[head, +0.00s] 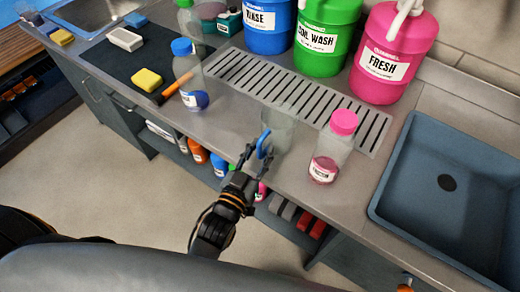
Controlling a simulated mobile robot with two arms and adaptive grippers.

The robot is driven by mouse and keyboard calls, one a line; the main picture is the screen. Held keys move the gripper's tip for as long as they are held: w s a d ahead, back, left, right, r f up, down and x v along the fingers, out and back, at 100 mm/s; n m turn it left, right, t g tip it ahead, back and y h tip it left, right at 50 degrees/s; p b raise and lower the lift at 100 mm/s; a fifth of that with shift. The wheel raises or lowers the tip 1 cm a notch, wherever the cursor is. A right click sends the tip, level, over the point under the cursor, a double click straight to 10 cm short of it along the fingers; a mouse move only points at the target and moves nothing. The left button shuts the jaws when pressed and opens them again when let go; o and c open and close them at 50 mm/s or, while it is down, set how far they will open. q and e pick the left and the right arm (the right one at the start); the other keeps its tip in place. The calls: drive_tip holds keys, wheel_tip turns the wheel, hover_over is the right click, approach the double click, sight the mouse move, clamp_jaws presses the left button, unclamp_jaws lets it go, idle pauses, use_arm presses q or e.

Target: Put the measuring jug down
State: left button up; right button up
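The measuring jug (280,128) is a clear, see-through vessel with a blue handle, in the middle of the head view. It looks roughly upright over the grey counter (228,118), near its front edge and in front of the slotted drain grate. I cannot tell whether its base touches the counter. My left gripper (257,155) reaches up from below, its black fingers on either side of the blue handle, and looks shut on it. The jug's contents look empty. My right gripper is not in view.
A pink-capped bottle (332,146) stands close to the right of the jug, and a blue-capped bottle (188,75) to the left. Behind are the drain grate (300,98) and the pink FRESH container (393,52). A blue sink (450,195) lies right. Bare counter lies between the bottles.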

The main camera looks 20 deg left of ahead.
use_arm(q)
drive_tip(key=shift+r, duration=0.25)
drive_tip(key=s+a+b, duration=0.2)
drive_tip(key=s, duration=0.9)
drive_tip(key=shift+s, duration=0.4)
drive_tip(key=shift+f, duration=0.1)
